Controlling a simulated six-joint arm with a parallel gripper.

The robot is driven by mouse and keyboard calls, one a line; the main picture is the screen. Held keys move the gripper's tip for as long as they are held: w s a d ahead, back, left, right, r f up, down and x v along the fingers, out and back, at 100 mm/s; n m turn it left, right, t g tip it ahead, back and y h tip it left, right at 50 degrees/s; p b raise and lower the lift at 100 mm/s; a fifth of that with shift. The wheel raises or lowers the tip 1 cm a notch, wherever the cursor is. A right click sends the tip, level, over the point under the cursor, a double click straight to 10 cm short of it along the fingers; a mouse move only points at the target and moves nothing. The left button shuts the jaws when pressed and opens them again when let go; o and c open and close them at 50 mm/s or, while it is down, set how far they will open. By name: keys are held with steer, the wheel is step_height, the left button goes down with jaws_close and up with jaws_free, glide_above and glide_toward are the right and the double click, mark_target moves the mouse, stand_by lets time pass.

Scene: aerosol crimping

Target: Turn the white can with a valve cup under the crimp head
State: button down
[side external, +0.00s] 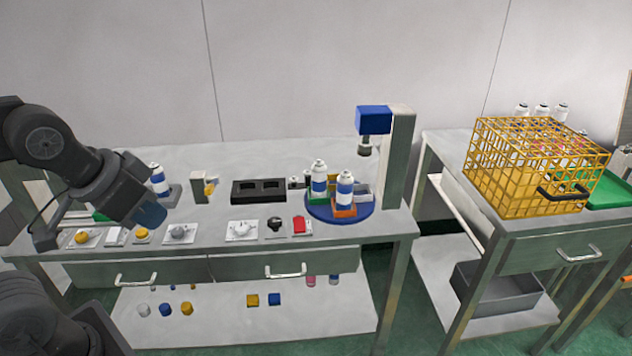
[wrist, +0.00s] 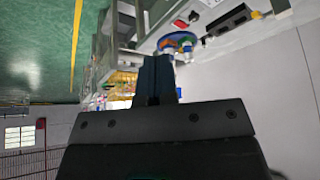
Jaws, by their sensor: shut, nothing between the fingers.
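Two white cans with blue bands stand on a round blue turntable (side external: 315,211). The rear-left can (side external: 319,178) is in a green holder, and the front can (side external: 345,189) is in an orange holder (side external: 343,211). Which can carries a valve cup is too small to tell. My gripper (side external: 152,216) is at the left, far from the turntable, with its blue fingers shut and empty. The shut fingers also show in the wrist view (wrist: 157,76); the turntable (wrist: 178,42) is small beyond them.
Another white-and-blue can (side external: 158,179) stands behind my gripper. Along the bench front are plates with knobs (side external: 241,230) and a red switch (side external: 301,225). A black block with openings (side external: 258,190) lies left of the turntable. A yellow wire crate (side external: 535,167) stands on the right table.

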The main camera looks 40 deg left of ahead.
mark_target(274, 220)
steer(key=c, duration=1.8)
jaws_free()
steer(key=shift+c, duration=0.2)
